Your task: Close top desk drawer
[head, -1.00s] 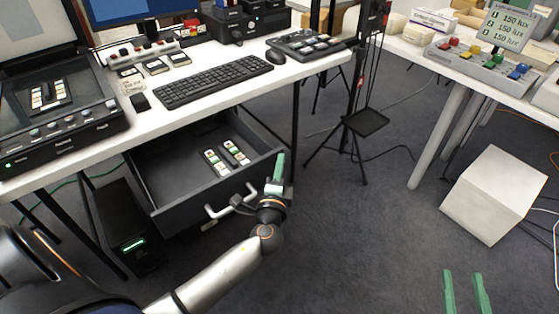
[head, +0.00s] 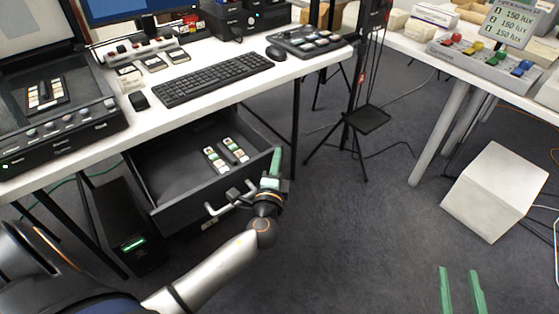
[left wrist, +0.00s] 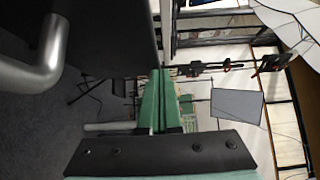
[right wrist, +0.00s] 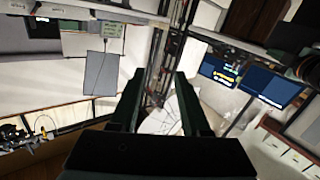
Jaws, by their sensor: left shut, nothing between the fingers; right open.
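The top desk drawer (head: 172,219) hangs open under the white desk, a dark box with a silver bar handle (head: 232,200) on its front. Several small white, green and red items (head: 226,154) lie inside it. My left gripper (head: 276,163) is shut and empty at the right end of the drawer front, its green fingers pointing up. I cannot tell whether it touches the drawer. In the left wrist view its fingers (left wrist: 160,100) are together, with the handle (left wrist: 40,60) at the left. My right gripper (head: 460,290) is open and empty at the lower right, far from the drawer.
The white desk (head: 215,88) above carries a keyboard (head: 213,78), a mouse and control panels. A black tripod stand (head: 366,120) and a white box (head: 491,193) stand to the right. Open carpet lies between.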

